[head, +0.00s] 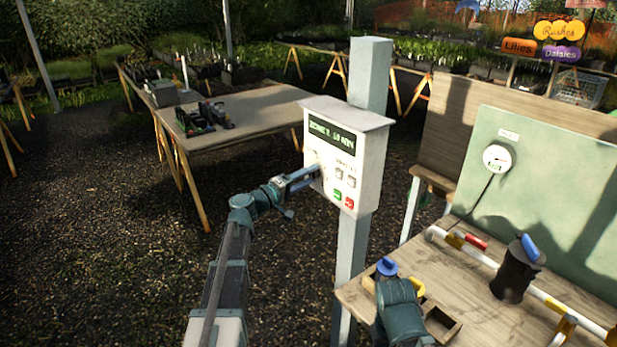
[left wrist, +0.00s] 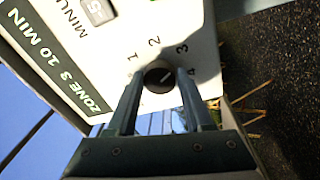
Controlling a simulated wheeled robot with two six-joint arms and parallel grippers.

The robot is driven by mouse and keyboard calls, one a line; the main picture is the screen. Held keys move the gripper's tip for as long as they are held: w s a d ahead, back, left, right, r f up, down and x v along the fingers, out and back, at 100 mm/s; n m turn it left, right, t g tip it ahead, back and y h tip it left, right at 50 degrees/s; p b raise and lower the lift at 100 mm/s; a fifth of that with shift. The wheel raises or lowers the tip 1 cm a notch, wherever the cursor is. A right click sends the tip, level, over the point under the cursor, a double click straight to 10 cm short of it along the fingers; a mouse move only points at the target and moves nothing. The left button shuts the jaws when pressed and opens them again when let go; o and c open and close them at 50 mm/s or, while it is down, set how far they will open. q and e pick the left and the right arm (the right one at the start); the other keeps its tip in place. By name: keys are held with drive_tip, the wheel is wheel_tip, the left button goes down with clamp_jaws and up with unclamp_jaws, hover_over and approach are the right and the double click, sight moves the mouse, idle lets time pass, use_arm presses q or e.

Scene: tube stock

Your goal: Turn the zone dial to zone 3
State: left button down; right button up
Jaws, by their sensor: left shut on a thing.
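The control box (head: 345,155) is white with a small roof, on a grey post. It also fills the upper part of the left wrist view (left wrist: 205,25). Its zone dial (left wrist: 159,77) is a dark round knob with a light mark, ringed by the numbers 1 to 4. The mark points up and right, toward the 3. My left gripper (head: 312,175) is shut on the dial, one finger on each side. My right gripper's fingers do not show.
A wooden bench (head: 460,275) at right holds a black canister (head: 513,275), a white rail and a small tray. The box face has green (head: 337,194) and red (head: 349,202) buttons. A table (head: 250,115) stands behind left. The gravel at left is clear.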

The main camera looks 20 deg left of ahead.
use_arm(q)
drive_tip(key=shift+c, duration=1.5)
unclamp_jaws()
drive_tip(key=v, duration=1.4)
drive_tip(key=shift+b, duration=0.45)
